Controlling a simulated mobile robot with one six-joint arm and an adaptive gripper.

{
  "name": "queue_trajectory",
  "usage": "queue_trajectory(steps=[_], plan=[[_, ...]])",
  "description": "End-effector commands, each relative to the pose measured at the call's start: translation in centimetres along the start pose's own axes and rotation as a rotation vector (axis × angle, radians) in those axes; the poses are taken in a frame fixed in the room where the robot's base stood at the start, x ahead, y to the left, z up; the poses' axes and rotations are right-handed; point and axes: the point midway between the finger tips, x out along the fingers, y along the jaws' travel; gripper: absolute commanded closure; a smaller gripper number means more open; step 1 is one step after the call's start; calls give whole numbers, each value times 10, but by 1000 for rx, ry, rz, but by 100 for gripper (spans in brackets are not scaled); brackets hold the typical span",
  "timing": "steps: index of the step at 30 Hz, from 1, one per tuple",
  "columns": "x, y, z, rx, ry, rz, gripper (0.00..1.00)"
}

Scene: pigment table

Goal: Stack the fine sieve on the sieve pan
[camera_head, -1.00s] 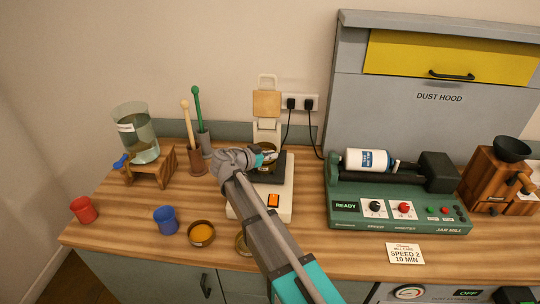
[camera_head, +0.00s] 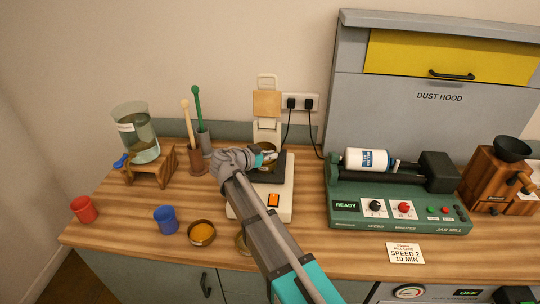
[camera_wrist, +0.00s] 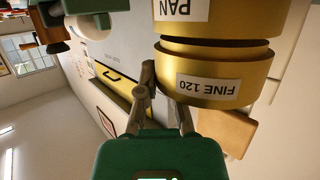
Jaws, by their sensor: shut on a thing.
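The brass fine sieve (camera_wrist: 252,88), labelled FINE 120, is held by its side in my gripper (camera_wrist: 160,88). The wrist view is upside down. The brass sieve pan (camera_wrist: 235,22), labelled PAN, is directly under the sieve and looks lined up with it. A thin dark groove shows between them; I cannot tell whether they fully touch. In the head view my gripper (camera_head: 268,158) is over the shaker (camera_head: 282,212), with the brass rim of the sieve (camera_head: 266,146) just behind it. My gripper and arm hide the pan there.
A blue cup (camera_head: 166,221) and red cup (camera_head: 84,210) are left. The green jar mill (camera_head: 400,207) is right.

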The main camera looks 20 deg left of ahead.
Motion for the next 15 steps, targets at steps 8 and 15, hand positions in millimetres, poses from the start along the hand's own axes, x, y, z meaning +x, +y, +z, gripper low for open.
queue_trajectory(steps=[8,15], plan=[[0,0,2,0,0,0,100],[1,0,5,0,0,0,100]])
